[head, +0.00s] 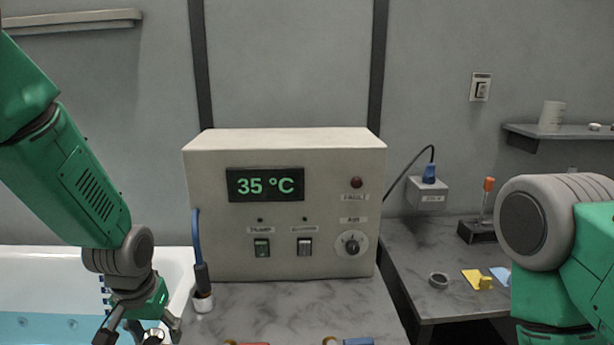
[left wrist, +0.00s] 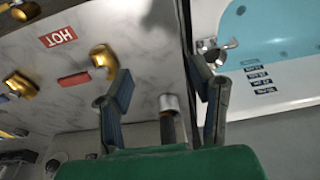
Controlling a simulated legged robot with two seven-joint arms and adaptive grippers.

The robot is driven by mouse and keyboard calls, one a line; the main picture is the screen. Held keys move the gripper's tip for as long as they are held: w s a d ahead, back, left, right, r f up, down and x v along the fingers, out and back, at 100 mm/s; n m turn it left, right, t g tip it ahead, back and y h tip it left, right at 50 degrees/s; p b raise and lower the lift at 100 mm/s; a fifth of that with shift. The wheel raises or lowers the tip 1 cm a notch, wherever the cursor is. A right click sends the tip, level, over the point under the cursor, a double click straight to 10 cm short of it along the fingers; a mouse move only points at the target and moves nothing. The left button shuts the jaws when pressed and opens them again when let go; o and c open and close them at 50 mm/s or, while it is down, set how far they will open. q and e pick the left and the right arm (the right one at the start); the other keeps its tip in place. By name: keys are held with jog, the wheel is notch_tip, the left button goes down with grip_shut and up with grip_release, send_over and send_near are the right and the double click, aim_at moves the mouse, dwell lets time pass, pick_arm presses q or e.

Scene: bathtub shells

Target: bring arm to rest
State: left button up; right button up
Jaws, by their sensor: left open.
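My left arm comes in from the left in the head view, and its gripper (head: 140,335) hangs pointing down at the lower left, in front of the bathtub's edge. In the left wrist view the two fingers of my left gripper (left wrist: 165,95) stand apart with nothing held between them.
A control box (head: 285,205) reading 35 °C stands on the marble counter (head: 270,310). A white bathtub (head: 175,270) with blue water is at the left. A side table (head: 415,255) holds small parts. Brass fittings (left wrist: 103,58) and a red HOT label (left wrist: 58,37) lie on the counter.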

pick_arm(q)
jog(key=s+f+g, duration=0.1)
jog(key=s+f, duration=1.4)
jog(key=s, duration=0.1)
jog(key=s+a+f, duration=0.1)
jog(key=s+f, duration=0.2)
jog(key=s, duration=0.5)
jog(key=s+a+f, duration=0.1)
jog(key=s+f, duration=0.1)
jog(key=s, duration=0.6)
notch_tip(320, 180, down, 13)
jog(key=w+d+m+b, duration=0.1)
jog(key=w+b, duration=0.2)
jog(key=b, duration=1.1)
jog(key=shift+d, duration=0.25)
pick_arm(e)
notch_tip(320, 180, down, 14)
jog(key=shift+s, duration=0.2)
jog(key=shift+d, duration=0.15)
